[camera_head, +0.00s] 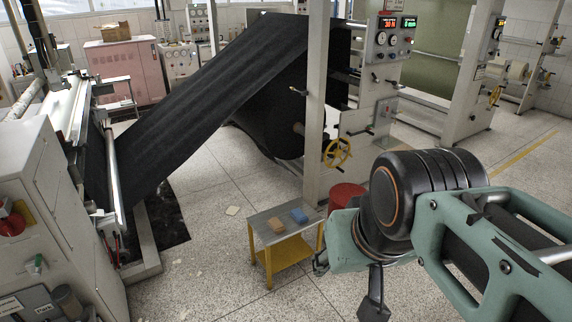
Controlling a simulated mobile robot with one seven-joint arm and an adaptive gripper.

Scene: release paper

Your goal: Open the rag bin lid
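A red round bin (345,193), which looks like the rag bin, stands on the floor beside the machine's post, right of centre. Its top looks covered, but I cannot make out a separate lid or handle. My arm hides its lower right part. My gripper (373,306) hangs below my green and black wrist, nearer to me and lower in the picture than the bin. It is apart from the bin as far as I can see. Only a dark part of it shows, and its fingers cannot be told apart.
A small table (283,212) with a grey top and yellow legs stands left of the bin, with a blue block (299,215) and a tan block (274,225) on it. A yellow handwheel (337,153) juts out behind the bin. Open floor lies left of the table.

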